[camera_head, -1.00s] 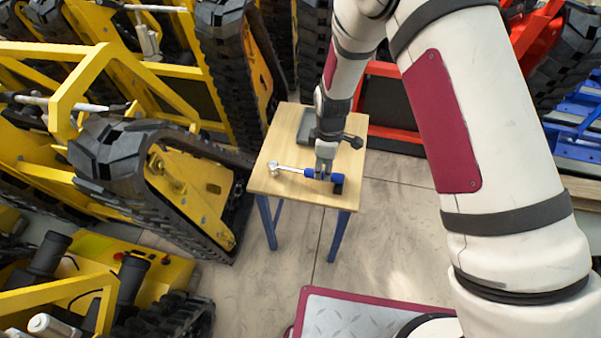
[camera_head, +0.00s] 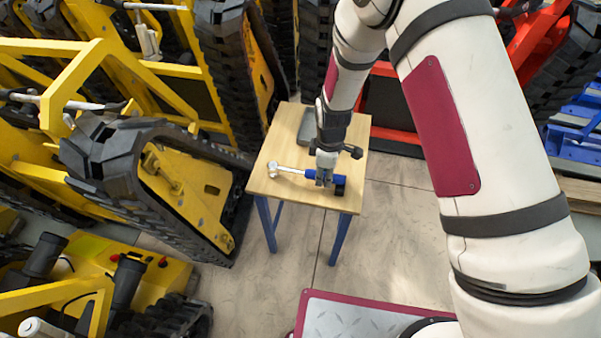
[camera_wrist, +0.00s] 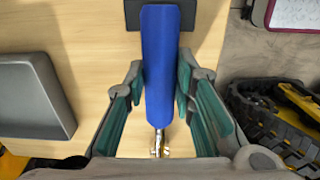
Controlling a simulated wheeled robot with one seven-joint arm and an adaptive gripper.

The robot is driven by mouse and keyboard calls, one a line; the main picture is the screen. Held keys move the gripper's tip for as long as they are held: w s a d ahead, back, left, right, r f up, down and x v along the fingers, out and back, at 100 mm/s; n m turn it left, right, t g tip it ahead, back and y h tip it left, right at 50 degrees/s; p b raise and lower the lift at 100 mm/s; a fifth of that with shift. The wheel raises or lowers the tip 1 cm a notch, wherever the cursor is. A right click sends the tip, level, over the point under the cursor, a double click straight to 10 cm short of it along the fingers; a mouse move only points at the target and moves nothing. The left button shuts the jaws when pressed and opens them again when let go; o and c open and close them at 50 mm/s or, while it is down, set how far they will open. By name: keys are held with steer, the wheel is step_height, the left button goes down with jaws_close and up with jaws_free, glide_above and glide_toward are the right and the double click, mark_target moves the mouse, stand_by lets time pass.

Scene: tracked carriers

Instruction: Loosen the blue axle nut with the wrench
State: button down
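The wrench (camera_head: 283,169) has a bright metal head and shaft and a blue handle, and lies over a small wooden table. In the wrist view its blue handle (camera_wrist: 159,62) runs between the fingers, with the shaft passing below my gripper. My gripper (camera_head: 324,181) is down at the handle. In the wrist view my gripper (camera_wrist: 161,77) has its teal-padded fingers drawn in, one against each side of the handle. The far end of the handle lies over a black block (camera_wrist: 201,20). I cannot make out the blue axle nut in either view.
The wooden table (camera_head: 290,188) has blue legs. A grey tray (camera_wrist: 32,98) lies on it beside the wrench. Yellow tracked carriers (camera_head: 190,195) stand close on the left, a red one (camera_head: 395,137) behind. Open floor (camera_head: 390,235) is in front and to the right.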

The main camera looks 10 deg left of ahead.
steer(key=shift+r+p, duration=1.55)
steer(key=shift+r, duration=2)
step_height(320, 180, up, 8)
steer(key=p, duration=0.3)
steer(key=s+p, duration=1)
steer(key=s, duration=1)
steer(key=shift+w, duration=0.1)
